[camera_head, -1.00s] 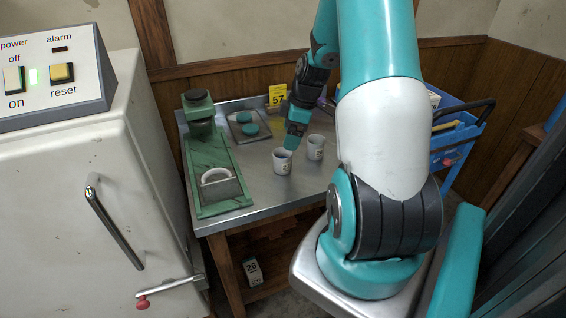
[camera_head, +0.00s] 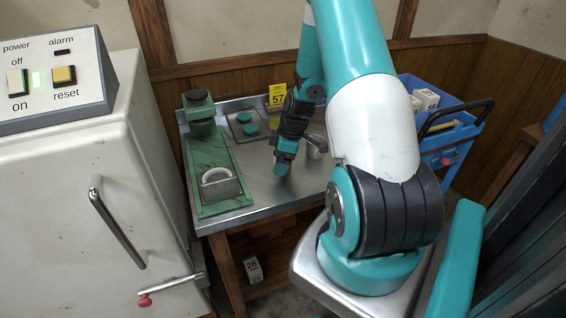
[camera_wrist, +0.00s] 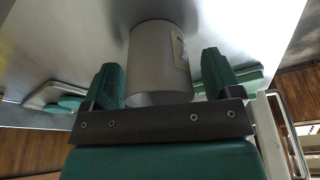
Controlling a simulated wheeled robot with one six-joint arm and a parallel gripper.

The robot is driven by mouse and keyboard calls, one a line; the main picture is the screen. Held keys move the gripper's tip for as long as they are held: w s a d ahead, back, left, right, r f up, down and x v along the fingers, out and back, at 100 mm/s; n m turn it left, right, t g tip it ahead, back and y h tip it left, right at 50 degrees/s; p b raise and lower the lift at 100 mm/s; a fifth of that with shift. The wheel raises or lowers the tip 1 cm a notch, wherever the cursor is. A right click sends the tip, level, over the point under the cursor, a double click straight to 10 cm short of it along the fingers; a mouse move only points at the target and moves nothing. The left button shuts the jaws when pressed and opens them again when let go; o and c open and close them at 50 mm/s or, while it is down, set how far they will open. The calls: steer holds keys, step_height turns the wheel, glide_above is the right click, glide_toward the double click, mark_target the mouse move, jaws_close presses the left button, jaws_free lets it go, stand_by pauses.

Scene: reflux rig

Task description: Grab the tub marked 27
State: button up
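In the wrist view a pale grey tub (camera_wrist: 150,62) stands between the two green fingers of my gripper (camera_wrist: 161,64). The fingers are open around it, with a narrow gap at the right finger; the left finger is very close to its side. A label on its right side is too oblique to read. In the head view my gripper (camera_head: 283,168) is down at the metal table and hides this tub. A second tub (camera_head: 317,148) stands just to the right, partly behind my gripper.
The metal table (camera_head: 262,195) holds a green stand with a handled block (camera_head: 220,188) at left and a tray with two green discs (camera_head: 249,129) behind. A yellow 57 sign (camera_head: 277,94) stands at the back. A blue cart (camera_head: 455,148) is at right. The front tabletop is clear.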

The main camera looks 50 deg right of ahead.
steer(key=c, duration=0.9)
steer(key=shift+o, duration=0.2)
steer(key=shift+r, duration=0.15)
